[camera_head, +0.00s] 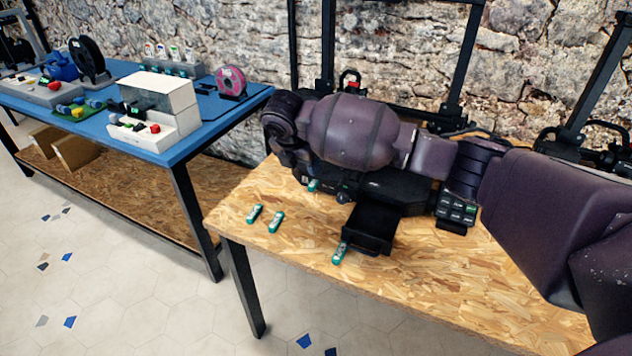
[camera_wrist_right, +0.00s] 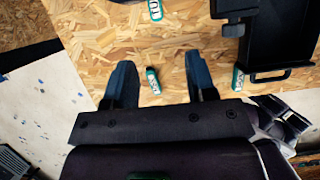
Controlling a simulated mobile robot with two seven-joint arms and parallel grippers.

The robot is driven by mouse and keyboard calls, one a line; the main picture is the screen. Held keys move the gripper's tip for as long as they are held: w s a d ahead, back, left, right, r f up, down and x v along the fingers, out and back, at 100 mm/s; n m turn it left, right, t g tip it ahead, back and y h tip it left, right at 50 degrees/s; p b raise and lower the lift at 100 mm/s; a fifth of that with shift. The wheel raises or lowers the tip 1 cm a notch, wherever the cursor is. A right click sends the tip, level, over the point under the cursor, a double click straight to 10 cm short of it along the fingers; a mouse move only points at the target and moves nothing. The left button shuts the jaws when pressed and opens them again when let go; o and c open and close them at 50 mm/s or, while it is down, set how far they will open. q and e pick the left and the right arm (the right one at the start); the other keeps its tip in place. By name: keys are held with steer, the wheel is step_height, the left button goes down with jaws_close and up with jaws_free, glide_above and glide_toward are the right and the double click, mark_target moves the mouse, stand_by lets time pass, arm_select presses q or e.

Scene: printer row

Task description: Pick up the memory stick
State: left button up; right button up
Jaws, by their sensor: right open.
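Several small teal sticks with white labels lie on the chipboard table. In the head view, two lie close together at the left, one (camera_head: 255,213) and another (camera_head: 276,221). A third (camera_head: 313,185) lies farther back, and one (camera_head: 340,253) lies by the open drawer. I cannot tell which is the memory stick. My right gripper (camera_wrist_right: 160,62) is open and empty, pointing down above the table. In the right wrist view one stick (camera_wrist_right: 153,80) shows between its fingers, below them. Its fingers are mostly hidden in the head view. My left gripper is not in view.
A black machine with a keypad (camera_head: 457,210) and a pulled-out black drawer (camera_head: 372,228) stands behind the sticks, partly hidden by my right arm. The chipboard table (camera_head: 420,290) is bare in front. A blue table (camera_head: 220,102) with equipment stands left, across a gap.

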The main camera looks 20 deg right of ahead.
steer(key=f, duration=0.1)
steer(key=b, duration=0.2)
glide_above(310, 187)
steer(key=s+a, duration=0.2)
step_height(310, 187, down, 4)
steer(key=shift+w+d+f, duration=0.1)
steer(key=shift+d+f, duration=0.05)
steer(key=shift+f, duration=0.05)
steer(key=shift+w+d+f, duration=0.1)
steer(key=shift+w+f, duration=0.05)
steer(key=shift+f, duration=0.05)
steer(key=b+x, duration=0.1)
steer(key=x, duration=0.4)
steer(key=shift+b, duration=0.4)
steer(key=shift+r, duration=0.25)
steer(key=shift+c, duration=0.3)
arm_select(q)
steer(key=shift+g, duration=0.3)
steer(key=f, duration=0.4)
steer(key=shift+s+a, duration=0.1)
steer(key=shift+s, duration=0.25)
arm_select(e)
jaws_close()
